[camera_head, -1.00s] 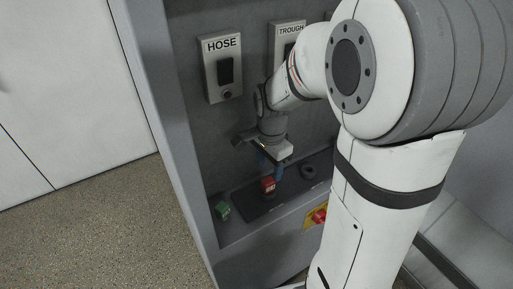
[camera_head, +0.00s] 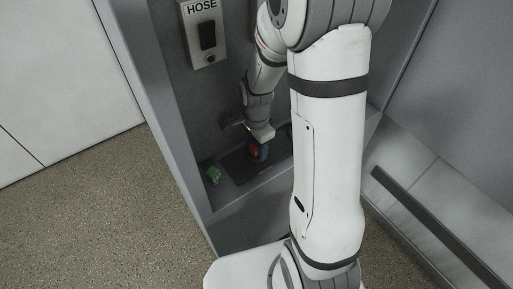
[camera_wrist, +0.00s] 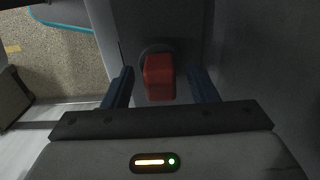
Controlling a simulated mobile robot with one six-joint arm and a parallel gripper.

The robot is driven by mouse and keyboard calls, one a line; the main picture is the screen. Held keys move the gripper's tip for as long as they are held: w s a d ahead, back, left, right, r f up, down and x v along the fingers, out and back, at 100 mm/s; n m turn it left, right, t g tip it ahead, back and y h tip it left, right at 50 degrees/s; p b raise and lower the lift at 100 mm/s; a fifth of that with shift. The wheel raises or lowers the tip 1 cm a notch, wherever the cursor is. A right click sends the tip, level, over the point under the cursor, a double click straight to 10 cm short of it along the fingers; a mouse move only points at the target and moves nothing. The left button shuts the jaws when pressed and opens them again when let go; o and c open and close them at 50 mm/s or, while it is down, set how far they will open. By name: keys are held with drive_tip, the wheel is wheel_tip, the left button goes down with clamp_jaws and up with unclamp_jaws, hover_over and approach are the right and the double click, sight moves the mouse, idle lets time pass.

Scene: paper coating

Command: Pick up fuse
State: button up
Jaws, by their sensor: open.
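A red block-shaped fuse (camera_wrist: 160,80) stands in a dark round seat, between the two blue fingers of my gripper (camera_wrist: 161,74) in the wrist view. The fingers are open, one on each side of the fuse, with gaps visible on both sides. In the head view the red fuse (camera_head: 253,152) stands on a dark strip on the cabinet shelf, partly hidden by my gripper (camera_head: 260,150), which reaches down over it. A green fuse-like block (camera_head: 213,175) sits to the left on the shelf, apart from my gripper.
The grey cabinet's left side wall (camera_head: 165,120) stands beside the shelf. A switch panel marked HOSE (camera_head: 206,35) is on the back wall above. The dark strip (camera_head: 240,172) has bare room between the blocks. Speckled floor (camera_head: 110,220) lies open to the left.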

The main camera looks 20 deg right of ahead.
drive_tip(key=shift+c, duration=0.4)
drive_tip(key=c, duration=1)
